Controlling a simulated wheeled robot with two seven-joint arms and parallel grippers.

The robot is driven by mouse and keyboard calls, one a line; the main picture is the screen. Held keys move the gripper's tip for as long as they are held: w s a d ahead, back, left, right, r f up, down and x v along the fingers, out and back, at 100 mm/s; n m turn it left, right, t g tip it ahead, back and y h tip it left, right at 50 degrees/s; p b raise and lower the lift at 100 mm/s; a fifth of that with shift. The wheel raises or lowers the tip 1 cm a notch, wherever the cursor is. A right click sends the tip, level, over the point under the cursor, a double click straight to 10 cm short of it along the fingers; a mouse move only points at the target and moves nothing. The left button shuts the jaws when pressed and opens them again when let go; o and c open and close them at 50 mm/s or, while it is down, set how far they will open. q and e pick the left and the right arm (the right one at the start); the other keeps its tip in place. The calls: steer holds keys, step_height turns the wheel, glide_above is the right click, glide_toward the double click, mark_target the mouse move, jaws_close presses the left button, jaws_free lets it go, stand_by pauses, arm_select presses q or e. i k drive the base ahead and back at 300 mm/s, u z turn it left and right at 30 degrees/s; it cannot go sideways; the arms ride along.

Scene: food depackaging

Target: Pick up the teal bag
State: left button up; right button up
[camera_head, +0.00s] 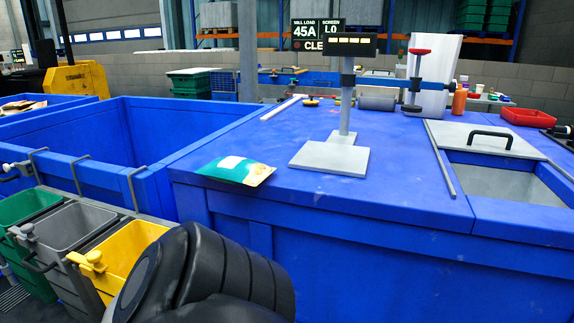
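The teal bag (237,170) lies flat on the blue worktable (400,189), close to its front left edge. It is teal on the left with a white label, and its right end is yellowish. Its left end reaches the table edge. A black arm part of mine shows at the bottom, in front of the table and below the bag. Neither gripper is in view, and nothing touches the bag.
A grey scale (331,155) with a post and display stands just right of the bag. A large blue bin (154,189) is open at the left. Green (24,206), grey (74,225) and yellow (130,247) bins hang at the front left. A lidded opening (487,139) is at the right.

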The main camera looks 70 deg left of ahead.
mark_target(231, 170)
steer(key=i, duration=1)
steer(key=u, duration=2.6)
